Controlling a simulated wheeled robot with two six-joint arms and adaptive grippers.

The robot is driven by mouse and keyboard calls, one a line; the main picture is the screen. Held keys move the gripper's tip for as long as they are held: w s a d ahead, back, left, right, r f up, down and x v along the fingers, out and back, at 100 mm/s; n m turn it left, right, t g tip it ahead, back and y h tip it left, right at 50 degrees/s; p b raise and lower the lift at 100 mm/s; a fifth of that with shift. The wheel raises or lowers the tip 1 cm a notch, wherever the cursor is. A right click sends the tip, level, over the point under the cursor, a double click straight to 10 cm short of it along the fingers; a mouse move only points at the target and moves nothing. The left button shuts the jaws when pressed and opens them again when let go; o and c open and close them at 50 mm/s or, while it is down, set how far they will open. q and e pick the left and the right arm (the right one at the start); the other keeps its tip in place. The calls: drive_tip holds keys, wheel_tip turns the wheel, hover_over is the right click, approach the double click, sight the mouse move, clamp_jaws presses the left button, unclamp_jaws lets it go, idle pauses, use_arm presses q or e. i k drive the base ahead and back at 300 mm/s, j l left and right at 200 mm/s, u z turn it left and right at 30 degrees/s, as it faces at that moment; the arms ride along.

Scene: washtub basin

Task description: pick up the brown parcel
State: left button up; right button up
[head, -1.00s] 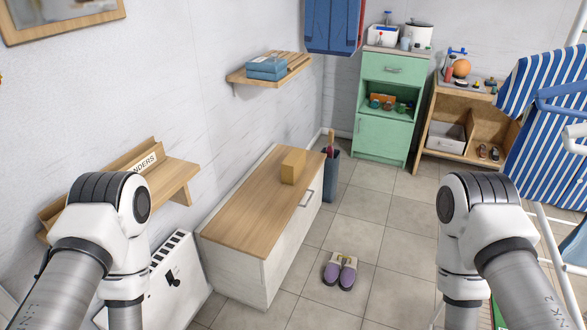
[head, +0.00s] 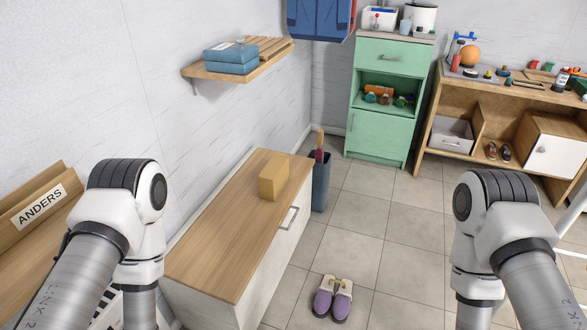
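The brown parcel (head: 273,176) is a small tan box. It stands on the wooden top of a low white cabinet (head: 228,226), near its far end by the front edge. My two arms show at the left and right of the head view, with their lower ends cut off by the bottom edge. Neither gripper is in view. Nothing touches the parcel, and nothing hides its near side.
Purple slippers (head: 333,298) lie on the tiled floor right of the cabinet. A dark bin (head: 320,183) stands behind the cabinet. A green cupboard (head: 384,103) and wooden workbench (head: 498,112) are at the back. A wall shelf (head: 238,62) hangs above. The middle floor is clear.

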sight(271, 180)
drive_tip(key=i+j+z, duration=0.15)
drive_tip(key=i+z, duration=0.35)
drive_tip(key=i, duration=0.75)
drive_tip(key=i+j+u, duration=0.15)
drive_tip(key=i, duration=0.15)
